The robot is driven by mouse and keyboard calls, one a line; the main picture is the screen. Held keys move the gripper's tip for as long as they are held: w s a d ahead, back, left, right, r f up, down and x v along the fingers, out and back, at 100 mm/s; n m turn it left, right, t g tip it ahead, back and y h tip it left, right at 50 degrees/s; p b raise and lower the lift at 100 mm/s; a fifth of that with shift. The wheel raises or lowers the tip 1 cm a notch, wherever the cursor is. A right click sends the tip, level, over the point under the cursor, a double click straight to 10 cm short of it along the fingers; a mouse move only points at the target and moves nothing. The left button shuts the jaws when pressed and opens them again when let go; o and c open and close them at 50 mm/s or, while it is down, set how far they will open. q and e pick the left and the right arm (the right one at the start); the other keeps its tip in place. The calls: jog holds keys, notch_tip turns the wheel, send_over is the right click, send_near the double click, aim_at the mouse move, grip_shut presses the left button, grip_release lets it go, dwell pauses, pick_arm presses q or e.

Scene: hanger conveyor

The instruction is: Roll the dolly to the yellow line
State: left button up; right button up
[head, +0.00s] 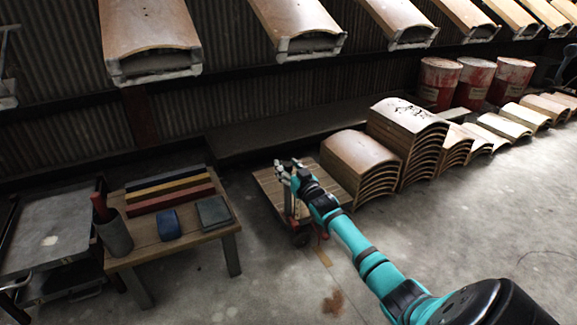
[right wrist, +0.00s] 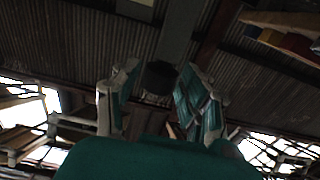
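The dolly (head: 267,184) has a flat wooden plank deck and a reddish wheel under its near corner. It stands on the floor left of the stacked curved panels in the head view. My right gripper (head: 284,172) is over the deck near its middle, fingers pointing away from me. In the right wrist view the gripper (right wrist: 158,88) has its fingers well apart. A dark shape shows between or behind them, and I cannot tell what it is. My left gripper is not in view.
A wooden table (head: 150,248) with coloured bars and blocks stands left of the dolly. Stacked curved panels (head: 408,140) stand close on its right. Red drums (head: 438,82) stand at the back. Curved panels (head: 150,30) hang overhead. The floor (head: 440,235) at the front right is clear.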

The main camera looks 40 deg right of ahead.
jog(key=shift+o, duration=0.4)
jog(key=shift+w+r, duration=0.1)
jog(key=shift+r, duration=0.05)
jog(key=v, duration=1.2)
jog(key=shift+a, duration=0.1)
